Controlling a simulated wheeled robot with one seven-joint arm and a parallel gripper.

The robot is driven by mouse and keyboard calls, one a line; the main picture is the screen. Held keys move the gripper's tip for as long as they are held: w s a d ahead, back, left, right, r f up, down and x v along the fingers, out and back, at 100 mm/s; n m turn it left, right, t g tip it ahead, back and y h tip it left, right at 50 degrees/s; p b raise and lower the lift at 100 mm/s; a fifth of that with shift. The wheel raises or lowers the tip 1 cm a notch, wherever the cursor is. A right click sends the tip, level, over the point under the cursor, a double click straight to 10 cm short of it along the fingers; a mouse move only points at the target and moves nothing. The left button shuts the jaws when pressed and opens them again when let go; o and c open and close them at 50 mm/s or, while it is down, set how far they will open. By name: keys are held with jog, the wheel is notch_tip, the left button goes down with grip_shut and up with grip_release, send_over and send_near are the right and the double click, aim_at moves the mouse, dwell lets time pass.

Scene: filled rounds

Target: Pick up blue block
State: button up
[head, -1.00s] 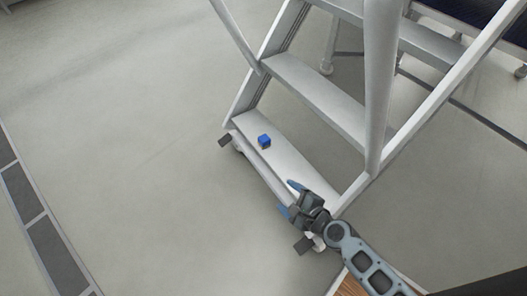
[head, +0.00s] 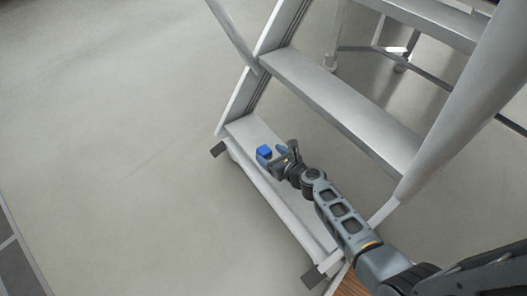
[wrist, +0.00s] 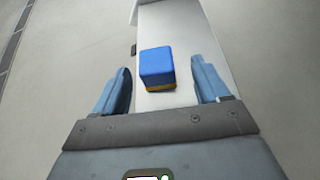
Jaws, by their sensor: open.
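The blue block (head: 264,151) sits on the lowest step (head: 247,131) of a grey-white stepladder. In the wrist view the blue block (wrist: 157,67) lies ahead of and between the two blue fingers, with a yellow strip along its lower edge. My gripper (head: 272,154) is right beside the block in the head view, and in the wrist view my gripper (wrist: 160,88) is open with space on both sides of the block. No finger visibly touches it. The block's underside is hidden.
The ladder's second step (head: 340,105) rises above and to the right of my arm. A thick side rail (head: 480,95) stands close on the right. A dark foot (head: 217,149) sticks out at the step's left end. The floor (head: 120,130) on the left is clear.

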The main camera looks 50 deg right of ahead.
aim_at(261, 150)
jog(key=b+x, duration=0.2)
jog(key=x, duration=0.4)
jog(key=shift+a+f+b, duration=0.15)
jog(key=shift+a+b, duration=0.05)
jog(key=shift+b, duration=0.15)
jog(key=c, duration=1)
jog(key=shift+c, duration=0.4)
